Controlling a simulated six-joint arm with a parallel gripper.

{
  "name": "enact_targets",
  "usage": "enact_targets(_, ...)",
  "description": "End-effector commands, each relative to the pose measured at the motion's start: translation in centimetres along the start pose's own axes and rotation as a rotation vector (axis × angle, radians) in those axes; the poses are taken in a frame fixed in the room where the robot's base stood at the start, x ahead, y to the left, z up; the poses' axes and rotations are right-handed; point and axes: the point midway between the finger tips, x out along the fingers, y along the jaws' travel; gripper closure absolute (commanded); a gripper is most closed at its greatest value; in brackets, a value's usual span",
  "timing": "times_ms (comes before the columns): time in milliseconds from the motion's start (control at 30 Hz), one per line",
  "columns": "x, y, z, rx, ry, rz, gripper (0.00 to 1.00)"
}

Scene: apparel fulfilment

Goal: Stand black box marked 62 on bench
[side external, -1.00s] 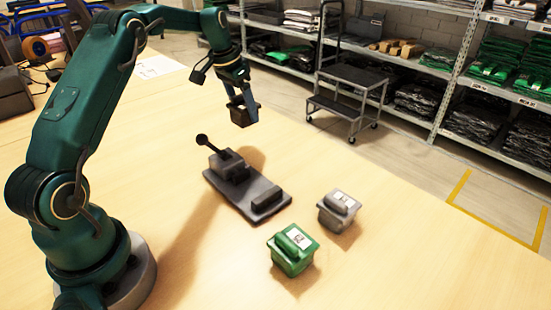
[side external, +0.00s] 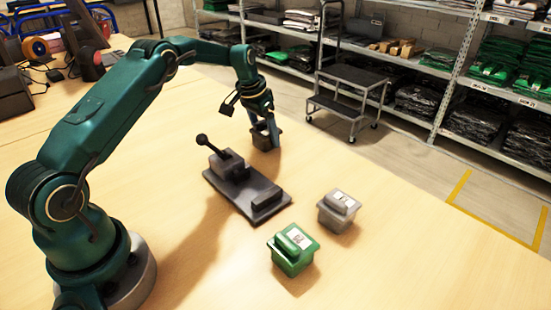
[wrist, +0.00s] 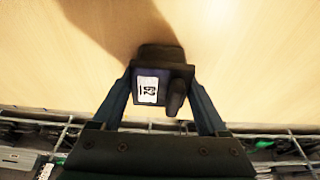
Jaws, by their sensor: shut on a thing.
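The black box (side external: 262,142) is small, with a handle-like ridge on top and a white label. In the wrist view the box (wrist: 158,60) shows the label, which reads 62 turned sideways. My gripper (side external: 265,138) is shut on it; in the wrist view the fingers (wrist: 162,95) close on its two sides. The box is upright and low over the far side of the wooden bench (side external: 400,235). I cannot tell whether its base touches the bench.
A dark fixture with a lever (side external: 245,188) lies nearer on the bench. A green box (side external: 292,250) and a grey box (side external: 338,210) stand to its right. The bench's far edge is close behind the black box. A step cart (side external: 345,100) and shelving stand beyond.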

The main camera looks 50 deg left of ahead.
Motion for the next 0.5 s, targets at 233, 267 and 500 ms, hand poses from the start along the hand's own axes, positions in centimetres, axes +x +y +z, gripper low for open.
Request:
enact_targets(233, 0.27, -0.01, 0.08, 0.0, 0.0, 0.0, 0.0)
enact_targets(267, 0.26, -0.01, 0.08, 0.0, 0.0, 0.0, 0.0)
enact_targets(500, -0.09, -0.02, -0.06, 0.0, 0.002, -0.001, 0.0)
